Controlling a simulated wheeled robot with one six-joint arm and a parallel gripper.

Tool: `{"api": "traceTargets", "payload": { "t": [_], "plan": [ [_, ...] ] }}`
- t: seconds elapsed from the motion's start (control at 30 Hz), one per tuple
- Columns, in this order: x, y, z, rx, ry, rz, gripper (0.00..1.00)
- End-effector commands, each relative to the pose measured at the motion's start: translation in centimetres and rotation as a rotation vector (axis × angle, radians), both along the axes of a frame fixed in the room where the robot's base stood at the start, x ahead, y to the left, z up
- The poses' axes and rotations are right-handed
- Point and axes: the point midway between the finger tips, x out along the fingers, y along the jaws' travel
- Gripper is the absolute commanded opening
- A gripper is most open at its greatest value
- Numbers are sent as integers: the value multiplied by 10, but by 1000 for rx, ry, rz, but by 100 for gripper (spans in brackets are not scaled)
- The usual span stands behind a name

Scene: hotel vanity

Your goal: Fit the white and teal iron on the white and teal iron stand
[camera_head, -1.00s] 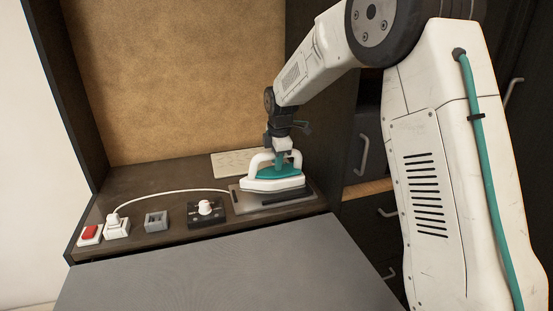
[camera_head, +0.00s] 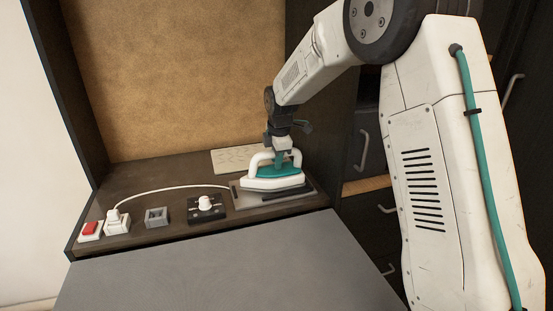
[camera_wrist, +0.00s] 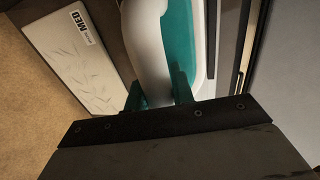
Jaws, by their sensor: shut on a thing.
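The white and teal iron (camera_head: 272,182) is upright and level over a flat grey plate with a dark pad (camera_head: 240,203) on the vanity top. I cannot tell whether its sole touches the plate. My gripper (camera_head: 279,158) comes down from above and is shut on the iron's white handle. In the wrist view, its teal fingers (camera_wrist: 160,88) straddle the handle (camera_wrist: 149,40), with the teal body (camera_wrist: 178,40) beyond. The plate is in the place of a stand, but its white and teal parts cannot be made out; the iron covers much of it.
A white cord runs from a plug (camera_head: 117,222) toward the plate. Left of the plate are a black dial box (camera_head: 222,210), a grey socket (camera_head: 157,217) and a red switch (camera_head: 90,229). A pale card marked MED (camera_wrist: 75,60) lies behind the iron.

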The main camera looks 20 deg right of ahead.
Motion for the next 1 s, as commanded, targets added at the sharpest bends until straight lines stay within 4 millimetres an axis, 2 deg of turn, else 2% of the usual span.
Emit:
{"api": "traceTargets", "payload": {
  "t": [1.0],
  "plan": [
    [1, 0, -11, 0, -4, 0, 0]
  ]
}}
